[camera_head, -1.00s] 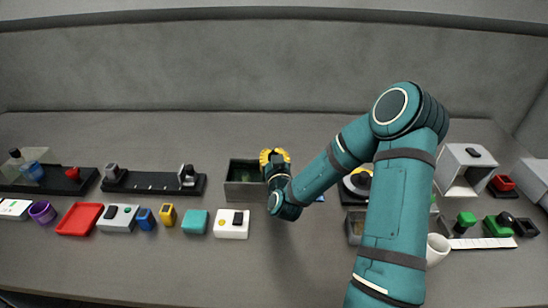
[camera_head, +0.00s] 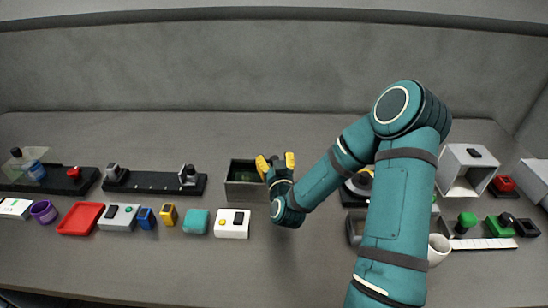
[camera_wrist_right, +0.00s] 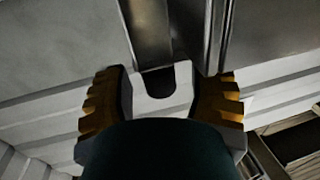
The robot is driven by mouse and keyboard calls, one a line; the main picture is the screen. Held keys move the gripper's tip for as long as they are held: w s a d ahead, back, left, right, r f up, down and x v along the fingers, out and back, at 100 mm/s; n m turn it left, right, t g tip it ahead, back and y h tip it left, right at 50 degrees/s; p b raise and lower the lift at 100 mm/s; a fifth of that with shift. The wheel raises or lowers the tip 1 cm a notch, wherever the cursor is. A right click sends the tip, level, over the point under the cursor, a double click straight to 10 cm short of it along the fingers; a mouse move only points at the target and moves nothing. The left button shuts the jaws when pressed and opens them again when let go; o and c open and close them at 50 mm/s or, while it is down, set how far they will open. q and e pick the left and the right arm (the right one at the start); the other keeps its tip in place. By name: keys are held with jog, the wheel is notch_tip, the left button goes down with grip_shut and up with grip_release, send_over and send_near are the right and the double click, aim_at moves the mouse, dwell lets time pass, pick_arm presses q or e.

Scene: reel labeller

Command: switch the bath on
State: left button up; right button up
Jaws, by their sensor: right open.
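A grey open-topped box (camera_head: 232,190), possibly the bath, stands at mid-table. A white box (camera_head: 232,231) with a black switch and a yellow button sits in front of it. I cannot tell which of these is the bath's control. My right gripper (camera_head: 276,164) is open and empty, with yellow fingers, just right of the open-topped box and above the table. Its fingers also show in the right wrist view (camera_wrist_right: 163,98). My left gripper is not in view.
A teal block (camera_head: 196,221), a yellow block (camera_head: 168,214) and a red tray (camera_head: 80,218) line the front left. A black rail (camera_head: 150,184) lies behind them. My right arm covers part of the right side. The table's back strip is clear.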

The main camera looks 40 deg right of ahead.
jog(key=v, duration=0.5)
jog(key=shift+s+a, duration=0.2)
jog(key=shift+s, duration=0.15)
jog(key=shift+f, duration=0.1)
